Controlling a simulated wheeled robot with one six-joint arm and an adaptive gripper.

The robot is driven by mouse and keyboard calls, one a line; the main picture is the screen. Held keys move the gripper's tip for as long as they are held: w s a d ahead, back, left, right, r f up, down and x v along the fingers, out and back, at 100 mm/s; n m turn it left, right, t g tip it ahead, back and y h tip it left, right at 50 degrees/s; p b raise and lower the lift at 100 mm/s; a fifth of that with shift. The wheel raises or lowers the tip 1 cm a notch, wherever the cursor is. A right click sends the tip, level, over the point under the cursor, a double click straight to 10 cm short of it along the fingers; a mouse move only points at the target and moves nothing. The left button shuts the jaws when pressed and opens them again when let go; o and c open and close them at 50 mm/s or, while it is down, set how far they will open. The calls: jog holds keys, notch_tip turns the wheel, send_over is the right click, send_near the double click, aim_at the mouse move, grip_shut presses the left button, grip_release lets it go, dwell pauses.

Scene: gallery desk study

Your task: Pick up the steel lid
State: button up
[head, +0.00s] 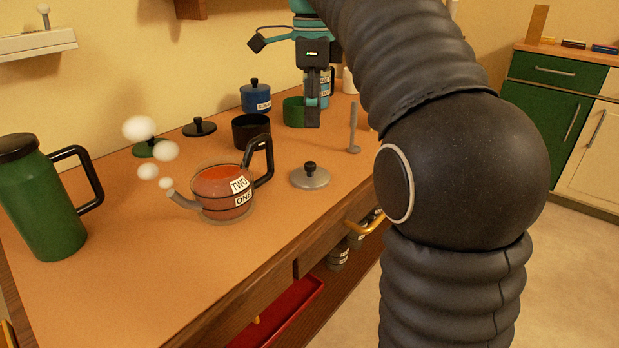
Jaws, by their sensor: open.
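The steel lid (311,177) is a flat grey disc with a black knob on top. It lies flat on the desk, to the right of the kettle and near the desk's front edge. My gripper (312,122) points down over the back part of the desk, beside a green pot (294,111). It is open, though its fingers overlap from this side. I see nothing held in it. It is behind the lid in the picture and apart from it.
A black pot (251,131), a blue canister (256,97), a black lid (199,127) and a green jug (42,198) are also on the desk (180,265). A grey upright tool (353,130) stands right.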

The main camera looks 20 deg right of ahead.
jog(key=b, duration=0.1)
send_over(310, 163)
jog(key=f, duration=0.6)
jog(key=shift+s+d, duration=0.15)
jog(key=shift+s, duration=0.15)
jog(key=shift+w+f+b, duration=0.15)
jog(key=shift+f+b, duration=0.25)
jog(key=shift+f, duration=1)
jog(key=shift+w+f+b, duration=0.1)
jog(key=shift+f+b, duration=0.25)
jog(key=shift+f, duration=1)
grip_shut()
